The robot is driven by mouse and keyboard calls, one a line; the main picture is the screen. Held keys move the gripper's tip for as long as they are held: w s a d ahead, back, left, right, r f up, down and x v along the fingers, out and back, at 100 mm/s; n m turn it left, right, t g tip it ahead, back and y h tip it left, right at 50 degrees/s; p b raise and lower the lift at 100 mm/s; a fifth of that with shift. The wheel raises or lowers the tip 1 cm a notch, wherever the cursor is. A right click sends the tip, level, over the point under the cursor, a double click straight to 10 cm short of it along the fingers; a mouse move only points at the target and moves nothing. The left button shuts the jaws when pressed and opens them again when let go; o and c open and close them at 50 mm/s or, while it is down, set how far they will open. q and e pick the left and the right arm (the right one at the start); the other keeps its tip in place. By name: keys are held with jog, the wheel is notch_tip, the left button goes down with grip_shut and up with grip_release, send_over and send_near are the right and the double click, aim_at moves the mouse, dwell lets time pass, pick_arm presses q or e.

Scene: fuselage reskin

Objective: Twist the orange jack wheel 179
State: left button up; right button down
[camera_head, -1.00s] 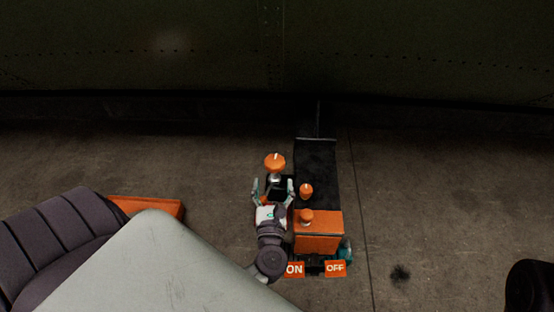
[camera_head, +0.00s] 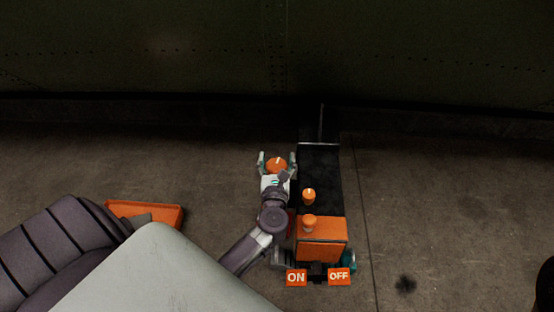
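The orange jack wheel (camera_head: 277,164) is a round knob with a white mark, at the left of the black and orange jack unit (camera_head: 320,238). My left gripper (camera_head: 277,160) is open, with one finger on each side of the wheel. Whether the fingers touch the wheel cannot be told from above. The gripper body hides the lower side of the wheel and what is under it.
Two smaller orange knobs (camera_head: 308,195) stand on the unit. An ON sign (camera_head: 296,278) and an OFF sign (camera_head: 339,276) are at its near end. An orange tray (camera_head: 165,214) lies left. The dark fuselage skin (camera_head: 150,50) spans the back. Floor at right is clear.

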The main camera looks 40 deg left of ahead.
pick_arm(q)
jog(key=c, duration=0.9)
jog(key=shift+o, duration=0.2)
jog(key=shift+m+t+h, duration=0.3)
jog(key=shift+h, duration=0.1)
